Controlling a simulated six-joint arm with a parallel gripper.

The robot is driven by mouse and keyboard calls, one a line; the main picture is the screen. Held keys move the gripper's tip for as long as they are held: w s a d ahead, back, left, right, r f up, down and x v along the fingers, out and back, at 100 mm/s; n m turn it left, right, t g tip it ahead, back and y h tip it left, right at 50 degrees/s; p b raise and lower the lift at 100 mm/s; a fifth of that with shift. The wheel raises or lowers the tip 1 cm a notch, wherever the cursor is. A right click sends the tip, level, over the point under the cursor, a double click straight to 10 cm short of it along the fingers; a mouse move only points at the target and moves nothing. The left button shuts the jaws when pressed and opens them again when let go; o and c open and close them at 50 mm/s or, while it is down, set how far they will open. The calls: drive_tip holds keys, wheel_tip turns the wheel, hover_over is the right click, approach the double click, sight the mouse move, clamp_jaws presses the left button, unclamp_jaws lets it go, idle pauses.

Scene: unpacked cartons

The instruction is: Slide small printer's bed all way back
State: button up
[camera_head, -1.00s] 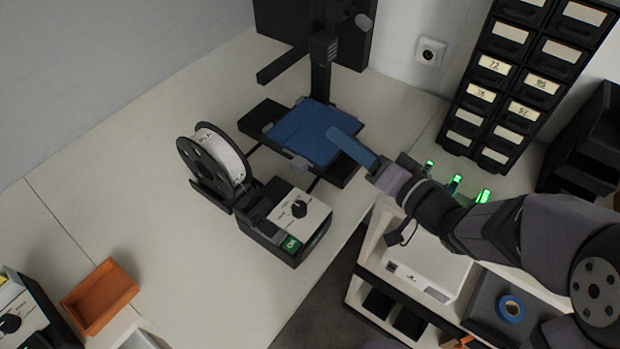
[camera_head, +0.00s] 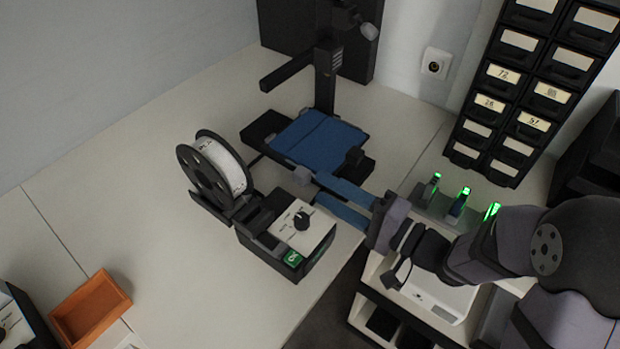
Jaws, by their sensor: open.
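The small printer (camera_head: 326,75) stands on the white worktop near the back wall, with a black upright column. Its blue bed (camera_head: 318,141) lies flat on a black carriage in front of the column. My gripper (camera_head: 318,186) has two blue fingers, spread apart with nothing between them.
A filament spool (camera_head: 214,166) and a control box (camera_head: 290,238) with a dial stand left of my gripper. Green-lit devices (camera_head: 459,201) stand to the right, below a black drawer cabinet (camera_head: 521,84). An orange tray (camera_head: 90,308) lies front left. The worktop at centre left is clear.

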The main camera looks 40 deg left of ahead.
sight(308, 180)
drive_tip(key=shift+a, duration=2.55)
